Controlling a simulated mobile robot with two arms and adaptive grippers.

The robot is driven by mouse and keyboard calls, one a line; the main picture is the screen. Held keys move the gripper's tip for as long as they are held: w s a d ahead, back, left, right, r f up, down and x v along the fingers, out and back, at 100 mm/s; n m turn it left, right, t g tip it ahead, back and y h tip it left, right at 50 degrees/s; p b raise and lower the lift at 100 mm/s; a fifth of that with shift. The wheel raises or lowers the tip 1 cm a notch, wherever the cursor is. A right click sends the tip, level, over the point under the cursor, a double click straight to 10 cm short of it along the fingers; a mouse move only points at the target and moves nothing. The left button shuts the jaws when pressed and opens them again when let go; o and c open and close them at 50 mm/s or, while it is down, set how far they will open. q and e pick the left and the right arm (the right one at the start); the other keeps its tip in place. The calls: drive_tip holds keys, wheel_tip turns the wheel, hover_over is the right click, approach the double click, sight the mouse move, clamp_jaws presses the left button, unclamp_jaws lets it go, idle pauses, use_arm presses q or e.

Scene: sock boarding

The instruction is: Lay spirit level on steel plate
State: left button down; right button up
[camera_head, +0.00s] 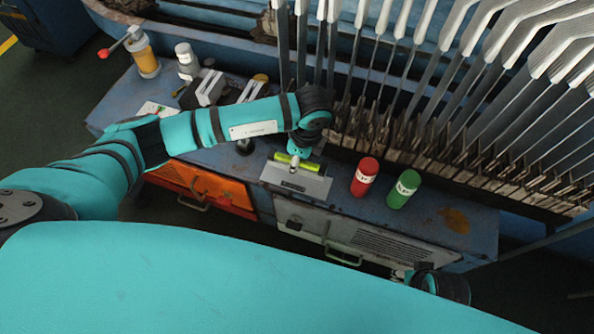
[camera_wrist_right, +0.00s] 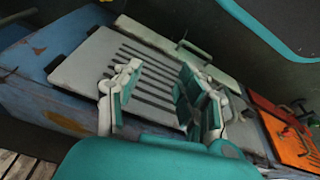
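The yellow-green spirit level (camera_head: 300,163) is at the far part of the grey steel plate (camera_head: 296,185) on the blue bench. I cannot tell whether it touches the plate. My left gripper (camera_head: 295,166) points down at the middle of the level, partly hidden by its wrist; whether its fingers are closed on the level is unclear. My right gripper (camera_head: 399,274) is low at the bench front, away from the level. In the right wrist view, the right gripper (camera_wrist_right: 157,92) is open and empty, its fingers apart before a grey slotted panel.
A red can (camera_head: 364,177) and a green can (camera_head: 404,189) stand right of the plate. The slotted grey panel (camera_head: 370,243) and an orange drawer (camera_head: 207,187) front the bench (camera_head: 470,225). Bottles stand at the far left. A row of tall metal boards rises behind.

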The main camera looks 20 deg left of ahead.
sight(297, 177)
use_arm(q)
wheel_tip(297, 177, down, 4)
drive_tip(key=shift+f+b, duration=0.2)
drive_tip(key=shift+b, duration=0.3)
drive_tip(key=shift+f, duration=0.3)
use_arm(e)
drive_tip(key=v, duration=0.4)
drive_tip(key=shift+w+r, duration=0.15)
drive_tip(key=shift+w, duration=0.2)
use_arm(q)
drive_tip(key=shift+f, duration=0.1)
drive_tip(key=c, duration=1)
unclamp_jaws()
drive_tip(key=shift+o, duration=0.2)
use_arm(e)
drive_tip(key=shift+r, duration=0.2)
use_arm(q)
drive_tip(key=shift+r, duration=0.45)
drive_tip(key=r, duration=0.3)
drive_tip(key=d+r+p, duration=0.1)
drive_tip(key=r, duration=0.3)
drive_tip(key=r+p, duration=0.1)
drive_tip(key=r, duration=0.3)
drive_tip(key=shift+d+r, duration=0.15)
drive_tip(key=shift+d, duration=0.25)
use_arm(e)
wheel_tip(297, 177, down, 9)
